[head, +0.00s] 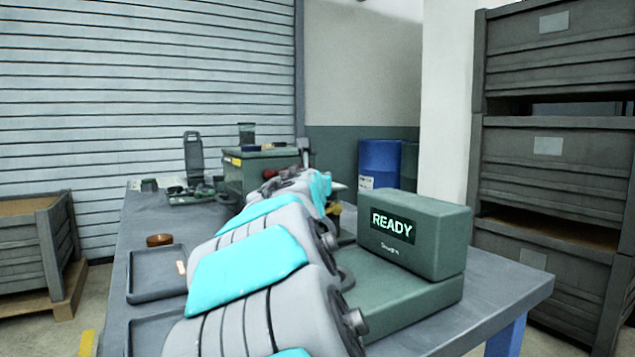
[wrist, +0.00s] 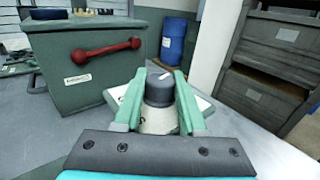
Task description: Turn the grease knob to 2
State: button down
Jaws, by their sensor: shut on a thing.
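The grease knob (wrist: 160,92) is a dark grey round knob with a short white pointer mark on top, in the middle of the wrist view. The mark slants toward the upper right of that view. The knob sits on a pale base (wrist: 158,122) with a light plate behind it. My gripper (wrist: 161,88) has its two green fingers shut on the knob, one at each side. No numbers of the scale can be read. In the head view my arm hides the knob.
A green box (wrist: 85,85) with a red handle (wrist: 107,48) stands left of the knob. A unit reading READY (head: 412,235) stands on the bench, right of my arm. Trays (head: 155,275) lie left of my arm. A blue drum (head: 379,163) stands behind the bench.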

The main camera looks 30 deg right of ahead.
dwell(0.6)
jog(key=shift+c, duration=2.4)
grip_release()
jog(key=shift+n, duration=0.3)
jog(key=v, duration=0.6)
jog(key=shift+s+a+r, duration=0.1)
jog(key=shift+s+r, duration=0.05)
jog(key=shift+s+a, duration=0.4)
jog(key=shift+s, duration=0.2)
